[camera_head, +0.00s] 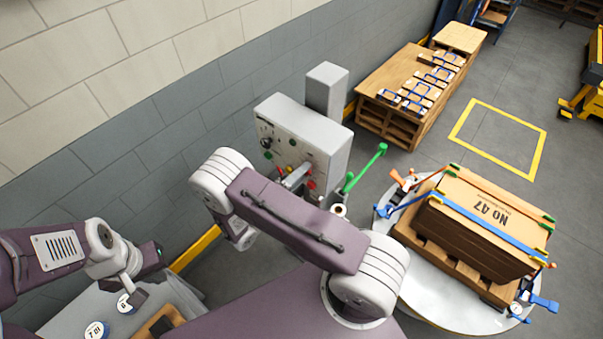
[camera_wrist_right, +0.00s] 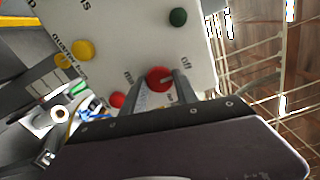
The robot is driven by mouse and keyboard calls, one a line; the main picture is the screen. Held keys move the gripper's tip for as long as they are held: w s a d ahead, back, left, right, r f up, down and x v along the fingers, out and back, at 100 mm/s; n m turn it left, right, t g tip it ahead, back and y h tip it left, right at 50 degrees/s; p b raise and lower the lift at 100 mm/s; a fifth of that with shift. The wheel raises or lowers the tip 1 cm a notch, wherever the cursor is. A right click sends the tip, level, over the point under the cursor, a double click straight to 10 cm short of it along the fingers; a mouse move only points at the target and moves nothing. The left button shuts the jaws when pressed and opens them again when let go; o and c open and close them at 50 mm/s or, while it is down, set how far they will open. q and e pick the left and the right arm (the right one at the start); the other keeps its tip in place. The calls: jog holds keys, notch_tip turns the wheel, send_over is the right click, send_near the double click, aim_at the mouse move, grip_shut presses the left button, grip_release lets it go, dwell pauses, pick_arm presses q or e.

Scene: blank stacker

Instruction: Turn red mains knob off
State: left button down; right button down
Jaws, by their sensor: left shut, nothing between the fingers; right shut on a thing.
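The red mains knob (camera_wrist_right: 160,78) is on the pale control panel (camera_wrist_right: 135,30), between the two fingers of my right gripper (camera_wrist_right: 161,88) in the right wrist view. The right gripper is shut on the knob, one finger on each side. In the head view my right gripper (camera_head: 296,178) reaches the lower front of the panel (camera_head: 290,136), and its arm hides part of it. I cannot tell the knob's exact angle. My left gripper (camera_head: 130,298) is shut and empty at lower left, over a grey surface with round numbered tags.
A green lamp or button (camera_wrist_right: 178,17), a yellow one (camera_wrist_right: 84,50) and a smaller red one (camera_wrist_right: 117,100) sit around the knob. A green-handled lever (camera_head: 366,166) stands right of the panel. A turntable (camera_head: 436,312) holds a strapped crate (camera_head: 480,225) at right.

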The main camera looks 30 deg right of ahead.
jog(key=c, duration=0.9)
grip_release()
jog(key=shift+c, duration=0.2)
jog(key=b+v, duration=0.4)
jog(key=v, duration=0.5)
